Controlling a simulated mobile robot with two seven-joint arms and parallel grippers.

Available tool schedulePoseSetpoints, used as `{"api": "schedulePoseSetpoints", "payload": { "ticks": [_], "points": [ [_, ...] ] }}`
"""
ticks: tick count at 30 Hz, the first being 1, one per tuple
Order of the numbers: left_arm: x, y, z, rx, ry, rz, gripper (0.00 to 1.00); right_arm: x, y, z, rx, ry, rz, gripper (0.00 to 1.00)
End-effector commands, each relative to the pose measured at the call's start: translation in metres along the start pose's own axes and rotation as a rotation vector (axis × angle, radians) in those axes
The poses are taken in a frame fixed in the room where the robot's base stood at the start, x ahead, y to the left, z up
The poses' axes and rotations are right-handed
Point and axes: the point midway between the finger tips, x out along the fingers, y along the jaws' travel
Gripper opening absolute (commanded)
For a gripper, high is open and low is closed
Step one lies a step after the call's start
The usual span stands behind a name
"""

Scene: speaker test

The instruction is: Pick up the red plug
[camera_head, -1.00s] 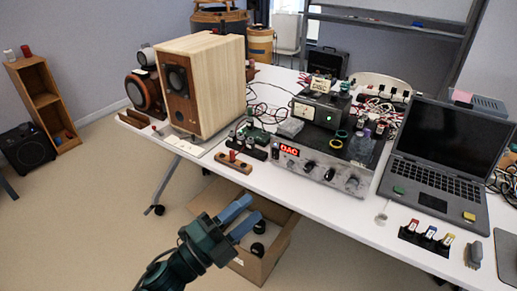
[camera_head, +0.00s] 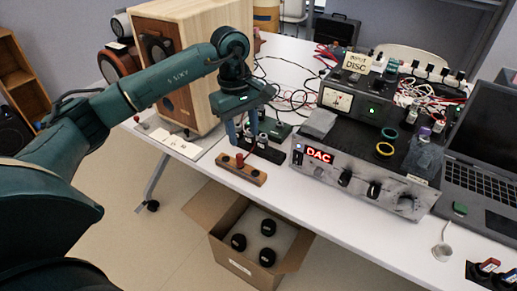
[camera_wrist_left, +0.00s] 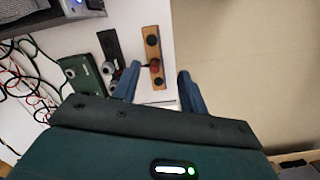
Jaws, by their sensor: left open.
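The red plug (camera_head: 239,160) stands in a small wooden block (camera_head: 252,175) near the front edge of the white table. My left gripper (camera_head: 241,143) points down just above the plug, with its blue fingers spread and nothing held. In the left wrist view, the red plug (camera_wrist_left: 155,65) shows in the gap between the open fingertips (camera_wrist_left: 157,78), on the wooden block (camera_wrist_left: 151,42). I cannot tell whether a finger touches it. My right gripper is in neither view.
A dark stand with plugs (camera_head: 264,150) lies close behind the block. The DAC amplifier (camera_head: 325,180) is to the right, and a large wooden speaker (camera_head: 188,100) to the left. An open cardboard box (camera_head: 222,252) with black round items sits on the floor below.

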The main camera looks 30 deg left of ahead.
Motion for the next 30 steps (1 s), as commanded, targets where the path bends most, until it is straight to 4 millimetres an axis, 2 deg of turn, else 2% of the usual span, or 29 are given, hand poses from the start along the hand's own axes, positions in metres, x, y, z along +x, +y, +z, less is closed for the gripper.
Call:
{"api": "schedulePoseSetpoints", "payload": {
  "ticks": [1,3,6,16,25,30],
  "points": [
    [-0.006,-0.004,-0.012,0.003,0.045,-0.013,0.43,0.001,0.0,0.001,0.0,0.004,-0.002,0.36],
    [-0.012,-0.008,-0.022,0.005,0.083,-0.03,0.43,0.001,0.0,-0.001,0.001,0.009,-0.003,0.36],
    [-0.01,-0.011,-0.028,0.007,0.105,-0.043,0.43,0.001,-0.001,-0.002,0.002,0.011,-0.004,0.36],
    [0.048,-0.013,-0.033,0.008,0.102,-0.044,0.43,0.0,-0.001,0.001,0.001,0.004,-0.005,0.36],
    [0.073,-0.013,-0.036,0.006,0.102,-0.042,0.43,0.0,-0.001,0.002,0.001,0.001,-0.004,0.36],
    [0.099,-0.012,-0.04,0.007,0.099,-0.043,0.43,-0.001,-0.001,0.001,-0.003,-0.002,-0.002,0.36]
  ]
}}
